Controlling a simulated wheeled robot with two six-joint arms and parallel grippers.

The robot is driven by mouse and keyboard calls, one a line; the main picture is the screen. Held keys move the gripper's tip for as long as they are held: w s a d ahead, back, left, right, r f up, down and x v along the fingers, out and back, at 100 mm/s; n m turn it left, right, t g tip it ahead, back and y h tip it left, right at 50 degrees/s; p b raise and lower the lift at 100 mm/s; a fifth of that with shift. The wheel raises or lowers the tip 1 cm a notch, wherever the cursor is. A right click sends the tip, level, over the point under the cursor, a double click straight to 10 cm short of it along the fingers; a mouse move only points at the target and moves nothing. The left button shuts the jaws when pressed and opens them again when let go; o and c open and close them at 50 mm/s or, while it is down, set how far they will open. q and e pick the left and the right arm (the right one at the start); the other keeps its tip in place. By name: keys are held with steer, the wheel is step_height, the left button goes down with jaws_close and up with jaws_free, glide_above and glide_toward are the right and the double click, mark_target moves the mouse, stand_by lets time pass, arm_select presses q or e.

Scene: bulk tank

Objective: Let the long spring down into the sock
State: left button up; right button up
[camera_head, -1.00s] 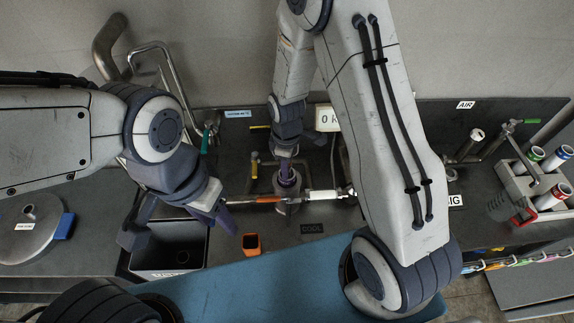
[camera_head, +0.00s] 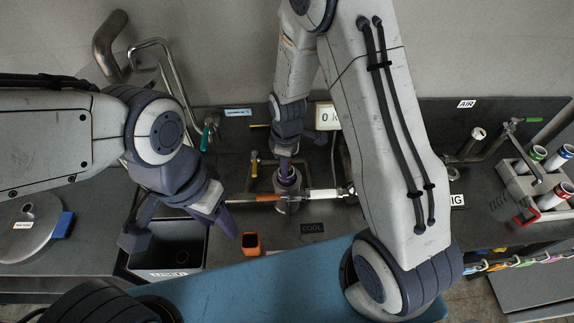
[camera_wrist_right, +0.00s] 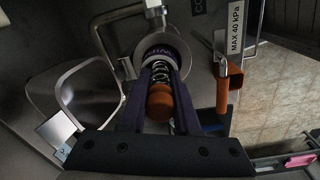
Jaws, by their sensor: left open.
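My right gripper (camera_wrist_right: 160,75) reaches down at the middle of the bench, and its purple fingers lie along both sides of the long spring (camera_wrist_right: 160,68), with an orange knob (camera_wrist_right: 160,102) between them. The spring's metal coils point at a round grey collar (camera_wrist_right: 136,62). The sock cannot be made out; how deep the spring sits is hidden. In the head view the right gripper (camera_head: 287,174) is over the round metal fitting (camera_head: 288,205). My left gripper (camera_head: 228,217) is open and empty, left of the fitting.
An orange square cup (camera_head: 251,244) stands near the left fingertips, with a dark bin (camera_head: 165,262) left of it. A rod with orange and white parts (camera_head: 322,194) crosses beside the fitting. A rack with colour-banded tubes (camera_head: 520,185) stands at right.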

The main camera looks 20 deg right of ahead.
arm_select(q)
steer(key=f+b, duration=0.2)
steer(key=f, duration=0.1)
steer(key=shift+w, duration=0.4)
arm_select(e)
steer(key=r, duration=1)
steer(key=shift+s+r, duration=0.25)
arm_select(q)
step_height(320, 180, down, 2)
steer(key=shift+f+b, duration=0.15)
steer(key=shift+b, duration=0.95)
arm_select(e)
steer(key=s+a+r+m, duration=0.1)
steer(key=s+a, duration=0.1)
steer(key=s, duration=0.4)
steer(key=s+a+r+m, duration=0.1)
steer(key=s+a+m, duration=0.1)
steer(key=s, duration=0.5)
steer(key=s+a+r+m+y, duration=0.1)
steer(key=s+a+r, duration=0.1)
steer(key=s, duration=0.5)
steer(key=shift+s+a+m, duration=0.25)
steer(key=shift+a+m, duration=0.15)
steer(key=shift+a, duration=0.4)
steer(key=shift+r, duration=0.1)
steer(key=shift+c, duration=0.3)
